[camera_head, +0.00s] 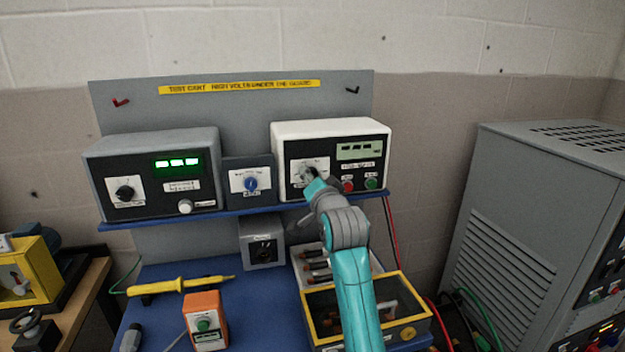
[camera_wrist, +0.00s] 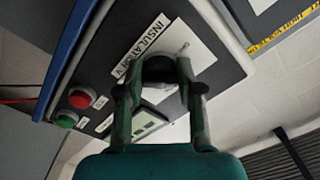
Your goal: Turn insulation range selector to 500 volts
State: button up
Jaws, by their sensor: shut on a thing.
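The insulation tester (camera_head: 330,129) is a white box with a black front on the right of the blue shelf. Its selector dial has a white plate (camera_head: 297,173), and the wrist view shows the "INSULATION V" label (camera_wrist: 147,48) beside it. My gripper (camera_head: 312,176) is at this dial, with the arm reaching up from the lower right. In the wrist view my gripper (camera_wrist: 160,82) is shut on the dark selector knob (camera_wrist: 160,69), a finger on each side. The pointer and most scale marks are hidden or too small to read.
A red button (camera_head: 348,186) and a green button (camera_head: 371,183) sit right of the dial. A small box with a blue knob (camera_head: 251,183) and a grey meter with a green display (camera_head: 177,162) stand to the left. A yellow-rimmed tray (camera_head: 413,291) lies below my arm.

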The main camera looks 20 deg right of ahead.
jog(key=shift+r+m, duration=0.2)
jog(key=shift+m, duration=7.1)
jog(key=o, duration=1.1)
jog(key=shift+o, duration=0.2)
jog(key=s, duration=1.2)
